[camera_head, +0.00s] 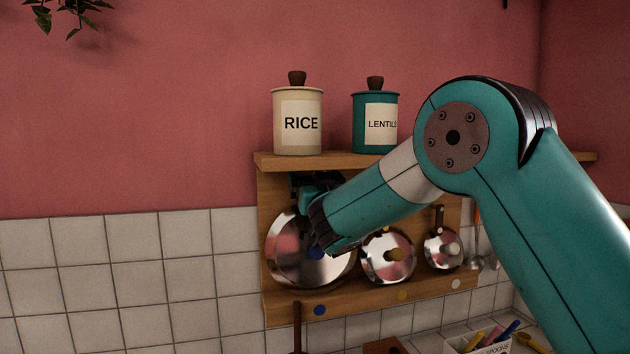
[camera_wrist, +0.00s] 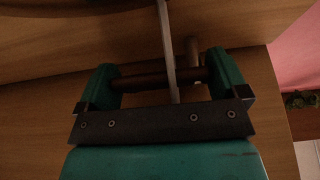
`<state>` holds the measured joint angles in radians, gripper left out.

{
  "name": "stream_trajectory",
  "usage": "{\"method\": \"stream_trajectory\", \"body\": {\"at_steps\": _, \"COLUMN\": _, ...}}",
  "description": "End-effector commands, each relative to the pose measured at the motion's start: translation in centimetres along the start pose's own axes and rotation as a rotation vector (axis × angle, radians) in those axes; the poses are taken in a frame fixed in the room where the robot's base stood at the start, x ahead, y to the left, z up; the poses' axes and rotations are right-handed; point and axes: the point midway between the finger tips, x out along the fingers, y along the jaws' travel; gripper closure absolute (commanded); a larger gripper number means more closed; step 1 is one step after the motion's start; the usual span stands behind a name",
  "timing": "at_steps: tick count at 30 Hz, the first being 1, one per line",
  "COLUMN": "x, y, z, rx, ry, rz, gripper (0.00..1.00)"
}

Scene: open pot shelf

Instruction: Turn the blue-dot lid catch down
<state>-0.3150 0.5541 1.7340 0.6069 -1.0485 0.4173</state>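The large steel lid (camera_head: 285,262) with a blue knob (camera_head: 317,253) leans on the wooden rack at the left. A blue dot (camera_head: 320,310) marks the lower rail beneath it. My gripper (camera_head: 308,190) is at the upper part of this lid, under the shelf, and hides the place of its catch in the head view. In the wrist view, the two teal fingers of my gripper (camera_wrist: 165,82) stand apart with dark parts between them. A thin grey strip (camera_wrist: 168,45) runs between them, and a short brown peg (camera_wrist: 193,50) shows beside it. I cannot tell whether the fingers touch the strip.
Two smaller lids (camera_head: 376,268) (camera_head: 440,262) stand to the right; a brown upright catch (camera_head: 439,218) shows at the smallest. A rice canister (camera_head: 298,140) and a lentil canister (camera_head: 375,140) stand on the shelf (camera_head: 265,162) just above my gripper. Utensils (camera_head: 480,260) hang at right.

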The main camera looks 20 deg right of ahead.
Motion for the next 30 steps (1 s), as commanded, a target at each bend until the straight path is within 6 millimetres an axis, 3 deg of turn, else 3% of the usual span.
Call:
{"method": "stream_trajectory", "body": {"at_steps": 11, "x": -0.5, "y": 0.1, "z": 0.9, "rx": 0.064, "ry": 0.002, "rz": 0.024, "gripper": 0.5}}
{"method": "stream_trajectory", "body": {"at_steps": 30, "x": -0.9, "y": 0.0, "z": 1.9, "rx": 0.376, "ry": -0.001, "rz": 0.155, "gripper": 0.5}}
